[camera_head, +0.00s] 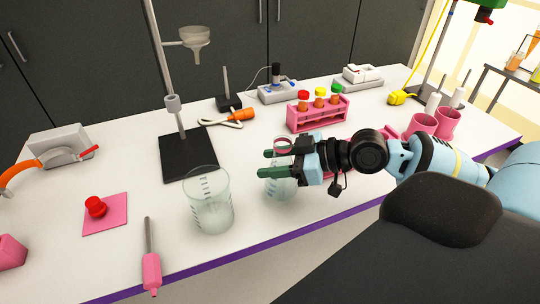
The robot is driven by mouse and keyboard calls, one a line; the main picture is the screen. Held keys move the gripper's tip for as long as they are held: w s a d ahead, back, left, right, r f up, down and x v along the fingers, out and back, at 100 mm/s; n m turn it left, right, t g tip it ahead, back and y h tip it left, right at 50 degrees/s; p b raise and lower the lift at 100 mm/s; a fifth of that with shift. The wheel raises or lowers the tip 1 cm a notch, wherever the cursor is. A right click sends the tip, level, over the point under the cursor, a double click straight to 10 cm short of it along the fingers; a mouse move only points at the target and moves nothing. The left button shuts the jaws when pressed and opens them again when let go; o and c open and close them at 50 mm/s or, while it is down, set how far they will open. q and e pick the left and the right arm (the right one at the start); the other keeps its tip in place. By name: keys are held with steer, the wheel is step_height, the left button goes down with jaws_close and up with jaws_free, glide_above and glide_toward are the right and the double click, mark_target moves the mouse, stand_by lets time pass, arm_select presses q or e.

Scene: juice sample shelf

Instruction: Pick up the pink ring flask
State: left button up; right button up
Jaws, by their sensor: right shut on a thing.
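The pink ring flask (281,188) is clear glass with a pink ring (282,144) around its neck. It stands at or just above the white table near the front edge; I cannot tell if its base touches. My right gripper (272,154) comes in from the right, with green fingers shut on the flask's neck. The fingers and wrist hide part of the flask. My left gripper is not in view.
A large glass beaker (210,205) stands just left of the flask. A pink rack (318,117) with several capped tubes is behind. A retort stand base (188,157) is back left. Two pink cups (447,124) stand at the right. The purple table edge (250,245) is in front.

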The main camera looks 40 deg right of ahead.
steer(key=shift+s+a+r+p, duration=0.15)
steer(key=shift+s+p, duration=0.05)
steer(key=shift+s, duration=0.65)
steer(key=shift+s+a+r+p, duration=0.1)
steer(key=shift+s+a+p, duration=0.1)
steer(key=shift+s, duration=0.65)
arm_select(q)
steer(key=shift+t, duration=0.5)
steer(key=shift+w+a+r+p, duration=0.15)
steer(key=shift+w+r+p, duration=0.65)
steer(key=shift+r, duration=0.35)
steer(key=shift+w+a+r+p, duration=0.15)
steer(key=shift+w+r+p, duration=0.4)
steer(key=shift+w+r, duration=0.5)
arm_select(e)
steer(key=s+a, duration=0.1)
steer(key=s, duration=0.6)
steer(key=shift+s+r, duration=0.25)
steer(key=shift+r, duration=0.1)
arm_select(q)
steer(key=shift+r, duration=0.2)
arm_select(e)
steer(key=shift+s, duration=0.15)
steer(key=shift+a, duration=0.15)
